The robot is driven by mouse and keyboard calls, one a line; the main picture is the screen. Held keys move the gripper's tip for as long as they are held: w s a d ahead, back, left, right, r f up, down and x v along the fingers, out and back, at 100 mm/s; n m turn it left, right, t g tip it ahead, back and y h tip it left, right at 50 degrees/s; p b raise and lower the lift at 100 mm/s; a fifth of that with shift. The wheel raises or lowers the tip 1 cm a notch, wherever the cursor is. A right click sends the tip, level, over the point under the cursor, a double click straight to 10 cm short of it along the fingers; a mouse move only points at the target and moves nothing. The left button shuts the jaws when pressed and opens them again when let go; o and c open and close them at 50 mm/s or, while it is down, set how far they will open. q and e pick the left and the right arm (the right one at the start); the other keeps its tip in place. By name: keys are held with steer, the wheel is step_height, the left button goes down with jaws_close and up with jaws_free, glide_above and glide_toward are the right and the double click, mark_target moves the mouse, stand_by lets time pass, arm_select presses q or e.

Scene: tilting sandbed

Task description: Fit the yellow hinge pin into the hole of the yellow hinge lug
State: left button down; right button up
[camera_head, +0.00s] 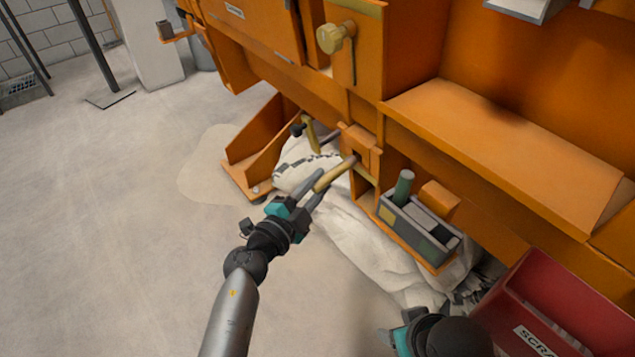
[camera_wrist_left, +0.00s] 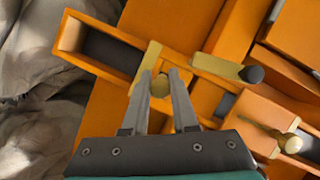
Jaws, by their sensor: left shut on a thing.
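The yellow hinge pin (camera_head: 334,174) is a short rod held between the fingers of my left gripper (camera_head: 316,187), which is shut on it. Its far end points up and right at an orange bracket on the machine. The left wrist view shows the pin (camera_wrist_left: 160,86) nearly end-on between the fingertips (camera_wrist_left: 160,82). A yellow plate, apparently the hinge lug (camera_wrist_left: 150,62), shows behind the fingertips; it also seems to show beside the pin's end in the head view (camera_head: 366,174). Its hole is hidden, so I cannot tell whether the pin has entered. My right gripper (camera_head: 396,338) is partly in view at the bottom.
A yellow lever with a black knob (camera_head: 298,130) stands left of the bracket. A grey caddy (camera_head: 417,226) with a green cylinder (camera_head: 403,186) sits on an orange shelf at right. A red scrap bin (camera_head: 565,300) is at lower right. Pale sacks (camera_head: 360,243) lie below; floor at left is clear.

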mark_target(330, 172)
arm_select(q)
steer(key=shift+w+d+r, duration=0.1)
steer(key=shift+d+r, duration=0.05)
stand_by(0.5)
steer(key=shift+w+d, duration=0.2)
steer(key=shift+d, duration=0.05)
steer(key=shift+w+d+r+p, duration=0.2)
steer(key=shift+w+d, duration=0.1)
steer(key=shift+d, duration=0.15)
steer(key=shift+w+d+r+p, duration=0.1)
steer(key=shift+w+d+p, duration=0.05)
steer(key=shift+w+d, duration=0.2)
